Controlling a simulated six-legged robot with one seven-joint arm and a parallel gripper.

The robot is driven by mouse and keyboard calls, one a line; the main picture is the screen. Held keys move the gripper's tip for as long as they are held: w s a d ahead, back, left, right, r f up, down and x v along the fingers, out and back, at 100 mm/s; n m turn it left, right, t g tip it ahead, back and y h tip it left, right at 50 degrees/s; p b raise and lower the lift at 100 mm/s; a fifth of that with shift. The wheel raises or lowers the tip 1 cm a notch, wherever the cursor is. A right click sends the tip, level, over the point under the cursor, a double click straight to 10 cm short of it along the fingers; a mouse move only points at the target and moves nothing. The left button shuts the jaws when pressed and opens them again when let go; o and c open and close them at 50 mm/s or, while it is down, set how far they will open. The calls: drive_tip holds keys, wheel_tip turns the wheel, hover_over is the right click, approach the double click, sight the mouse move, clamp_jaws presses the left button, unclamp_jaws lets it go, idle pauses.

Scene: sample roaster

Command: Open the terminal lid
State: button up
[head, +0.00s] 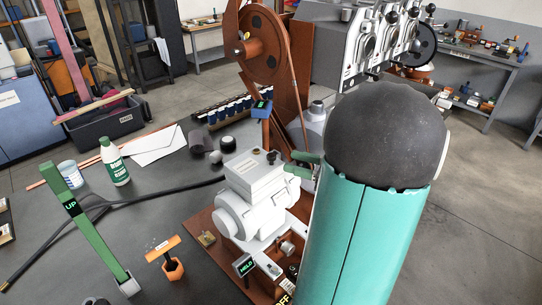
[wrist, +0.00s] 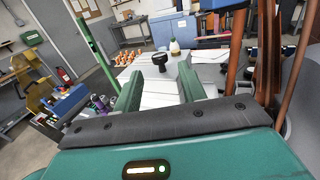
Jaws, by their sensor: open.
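A pale grey motor (head: 235,212) stands on a brown base, with a box-shaped terminal housing on top. Its terminal lid (head: 250,172) lies flat on the housing and looks closed. A small dark knob (head: 271,157) stands up near the lid's right back side. In the wrist view the pale lid (wrist: 155,92) and dark knob (wrist: 159,60) show between and beyond the fingers. My gripper (head: 303,167) is open and empty at the lid's right side; its green fingers also show in the wrist view (wrist: 160,85). I cannot tell whether a finger touches the lid.
A brown frame with a large wheel (head: 260,45) rises behind the motor. A green post marked UP (head: 85,225) and an orange-topped stand (head: 163,249) stand to the left.

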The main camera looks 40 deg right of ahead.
sight(271, 155)
drive_tip(key=x, duration=0.7)
drive_tip(key=shift+w, duration=0.15)
clamp_jaws()
